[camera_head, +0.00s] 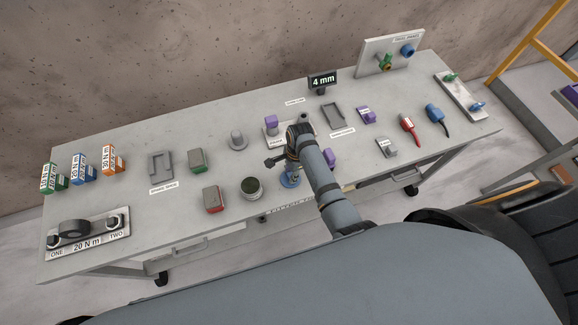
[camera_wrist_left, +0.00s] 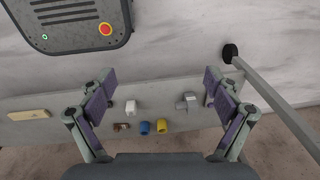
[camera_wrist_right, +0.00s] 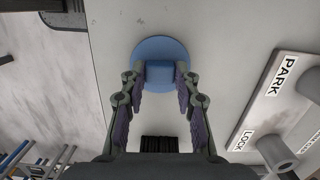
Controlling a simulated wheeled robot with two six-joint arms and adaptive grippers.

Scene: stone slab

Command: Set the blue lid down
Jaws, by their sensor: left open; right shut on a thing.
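The blue lid (camera_wrist_right: 161,27) is a round disc with a block-shaped knob. My right gripper (camera_wrist_right: 160,72) is shut on that knob in the right wrist view. In the head view the blue lid (camera_head: 290,181) shows partly below my right gripper (camera_head: 291,165), near the front edge of the table; my arm hides some of it. I cannot tell whether the lid touches the tabletop. My left gripper (camera_wrist_left: 158,88) is open and empty in the left wrist view, away from the lid; it does not show in the head view.
An open dark round pot (camera_head: 251,188) stands left of the lid on the grey table (camera_head: 120,190). A PARK/LOCK plate (camera_wrist_right: 285,95) is close on the right in the right wrist view. A purple block (camera_head: 329,158) stands right of my arm.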

